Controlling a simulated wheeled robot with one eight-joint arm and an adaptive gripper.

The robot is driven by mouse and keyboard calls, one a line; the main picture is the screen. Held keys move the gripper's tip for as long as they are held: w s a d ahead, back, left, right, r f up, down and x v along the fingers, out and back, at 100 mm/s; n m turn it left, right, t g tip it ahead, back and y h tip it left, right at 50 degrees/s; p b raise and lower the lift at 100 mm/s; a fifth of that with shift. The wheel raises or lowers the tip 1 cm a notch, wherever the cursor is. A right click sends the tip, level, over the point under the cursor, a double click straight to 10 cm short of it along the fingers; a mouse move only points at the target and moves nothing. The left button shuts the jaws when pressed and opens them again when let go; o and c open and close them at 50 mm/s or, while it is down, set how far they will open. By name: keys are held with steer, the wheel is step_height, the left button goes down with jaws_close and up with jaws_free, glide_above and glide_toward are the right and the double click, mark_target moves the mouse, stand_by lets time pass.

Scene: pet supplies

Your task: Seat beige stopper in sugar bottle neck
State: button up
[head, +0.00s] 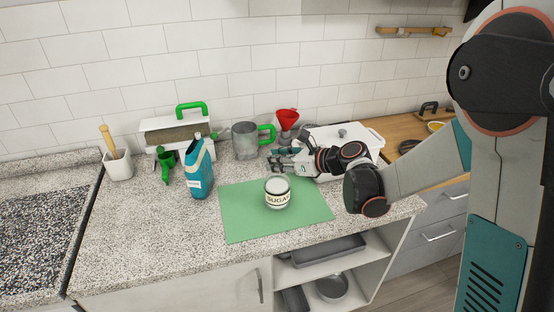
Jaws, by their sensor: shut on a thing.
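The sugar bottle (277,197) is a short, round jar with a pale label reading SUGAR. It stands upright on the green mat (242,222), with a pale, light-coloured top. My gripper (278,164) is just behind and above the jar, apart from it, with its fingers pointing left. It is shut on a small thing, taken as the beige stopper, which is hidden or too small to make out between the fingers. I see no stopper lying on the mat or counter.
A teal bottle (199,170) and green scoop (165,164) stand left of the mat. Behind are a grey jug (245,141), a red funnel (288,118) and a white box (362,139) close to my arm. The mat's left half and the front counter are clear.

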steer(key=o, duration=0.8)
steer(key=v, duration=1.2)
steer(key=s+d+n+h, duration=0.3)
steer(key=s+n, duration=0.5)
steer(key=s+d+n+h, duration=0.4)
steer(key=s+n, duration=0.4)
steer(key=s+d+n+h, duration=0.3)
steer(key=s+n+h, duration=0.1)
steer(key=s+n, duration=0.4)
steer(key=shift+s+d+r+n+g, duration=0.3)
steer(key=shift+r+n+g, duration=0.1)
steer(key=shift+n, duration=0.2)
